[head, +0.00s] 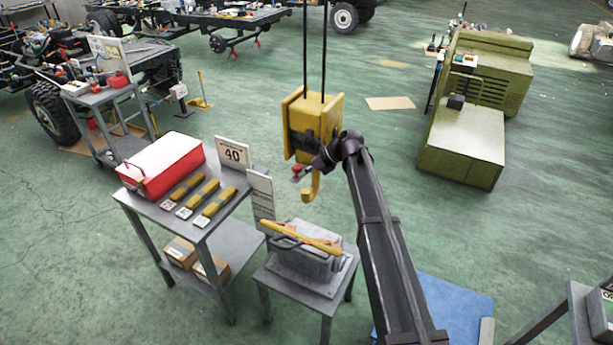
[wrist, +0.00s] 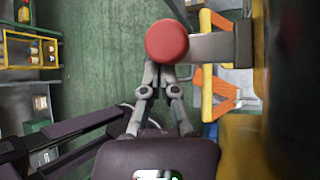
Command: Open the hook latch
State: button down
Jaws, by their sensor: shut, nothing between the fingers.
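The hook latch shows as a round red knob (wrist: 167,41) on a grey lever (wrist: 215,46) in the wrist view. In the head view the red knob (head: 296,170) sits low on the yellow hoist block (head: 311,112), beside the yellow hook (head: 311,187). My gripper (wrist: 163,72) is shut and empty, its fingertips at the knob's lower edge in the wrist view. I cannot tell whether they touch it. In the head view my gripper (head: 322,160) is small and dark by the block's lower side, its fingers hard to make out.
The block hangs on two cables (head: 314,50). Below the hook, a grey stand (head: 284,292) bears a grey load with a yellow-orange sling (head: 302,237). A table (head: 161,204) with a red box (head: 162,165) stands left. A green cabinet (head: 465,135) stands right, with open floor between.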

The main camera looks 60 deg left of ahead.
jog(key=shift+w, duration=0.1)
dwell(0.5)
jog(key=shift+s+d+f+b, duration=0.55)
jog(key=shift+d+f+b, duration=0.85)
jog(key=shift+f+b, duration=0.05)
jog(key=w+a+p+v, duration=0.1)
jog(key=p+v, duration=0.5)
jog(key=v, duration=0.4)
jog(key=shift+w+f, duration=0.35)
jog(key=shift+f, duration=0.1)
